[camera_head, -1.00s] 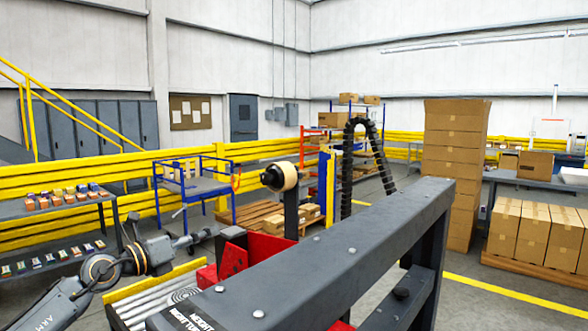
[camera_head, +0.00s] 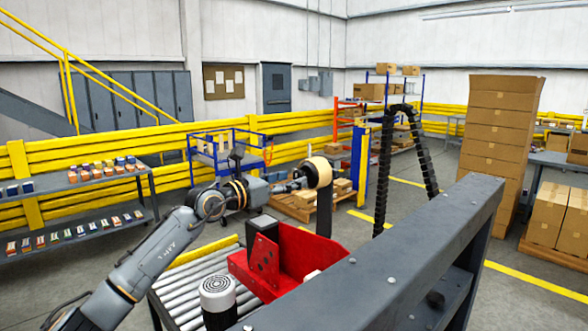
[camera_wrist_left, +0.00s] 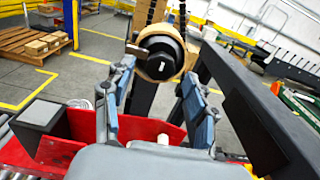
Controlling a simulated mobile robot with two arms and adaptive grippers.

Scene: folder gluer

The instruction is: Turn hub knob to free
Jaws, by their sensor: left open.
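The hub knob (camera_wrist_left: 161,62) is a black round knob with a small white mark, on the end of a tan roll (camera_wrist_left: 183,22) in the left wrist view. In the head view the tan roll (camera_head: 319,171) sits on top of a dark post. My left gripper (camera_head: 297,184) reaches in from the left, just beside the roll. In the left wrist view its blue-grey fingers (camera_wrist_left: 157,82) are open, one on each side below the knob, with nothing between them. I cannot tell whether they touch it. My right gripper is not in view.
A red bracket (camera_head: 285,262) and a roller bed (camera_head: 190,276) lie below my left arm. A thick grey beam (camera_head: 400,260) crosses the right foreground. A black cable chain (camera_head: 385,170) stands behind. Pallets, shelves and stacked boxes (camera_head: 497,140) are farther back.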

